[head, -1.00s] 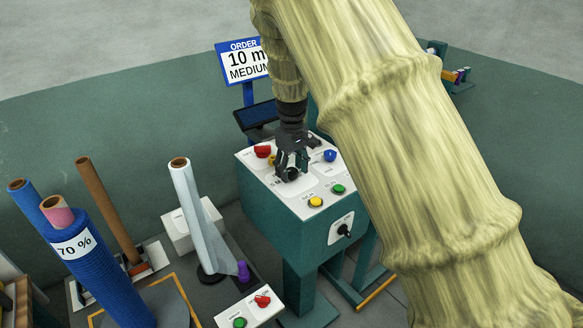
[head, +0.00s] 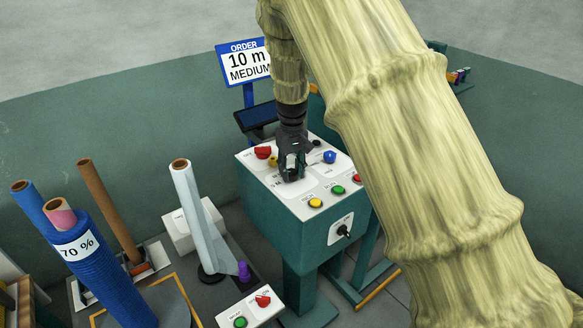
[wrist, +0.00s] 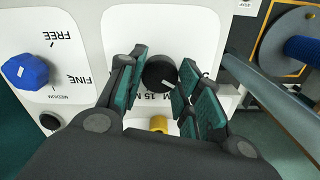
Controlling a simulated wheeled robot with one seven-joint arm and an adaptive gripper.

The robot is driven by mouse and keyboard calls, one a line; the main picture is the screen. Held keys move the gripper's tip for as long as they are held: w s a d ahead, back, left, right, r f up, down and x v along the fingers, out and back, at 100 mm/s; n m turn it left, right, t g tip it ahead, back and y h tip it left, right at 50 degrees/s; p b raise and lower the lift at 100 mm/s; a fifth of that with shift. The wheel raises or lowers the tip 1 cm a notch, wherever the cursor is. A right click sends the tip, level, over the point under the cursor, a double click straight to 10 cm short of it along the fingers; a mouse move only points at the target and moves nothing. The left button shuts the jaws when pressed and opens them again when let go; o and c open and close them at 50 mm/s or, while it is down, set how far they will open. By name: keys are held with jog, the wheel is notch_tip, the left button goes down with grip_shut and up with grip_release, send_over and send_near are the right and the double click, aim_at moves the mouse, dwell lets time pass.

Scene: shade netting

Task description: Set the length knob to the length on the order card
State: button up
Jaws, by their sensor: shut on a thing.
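The order card (head: 245,64) reads "10 m MEDIUM" in the head view. The length knob (wrist: 158,71) is a round black knob on a white plate in the wrist view. Parts of length marks, including "15", show beside it, partly covered by my fingers. A small white mark shows at its lower right edge. My gripper (wrist: 162,82) points down with its teal-padded fingers on both sides of the knob, shut on it. In the head view my gripper (head: 291,172) hides the knob, so its setting is hard to read there.
The teal control box (head: 268,207) carries a red button (head: 263,152), a blue knob (head: 329,157), a yellow button (head: 315,203) and a green button (head: 338,190) close around my gripper. A black switch (head: 344,231) is on its front. Upright rolls stand to the left.

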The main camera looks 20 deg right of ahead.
aim_at(292, 171)
jog(key=m+p, duration=0.1)
jog(key=m, duration=0.5)
jog(key=shift+w+r+m+p, duration=0.1)
jog(key=shift+m+p, duration=0.2)
jog(key=shift+p, duration=0.1)
dwell(0.4)
jog(key=o, duration=1)
jog(key=shift+o, duration=0.2)
notch_tip(292, 171, up, 12)
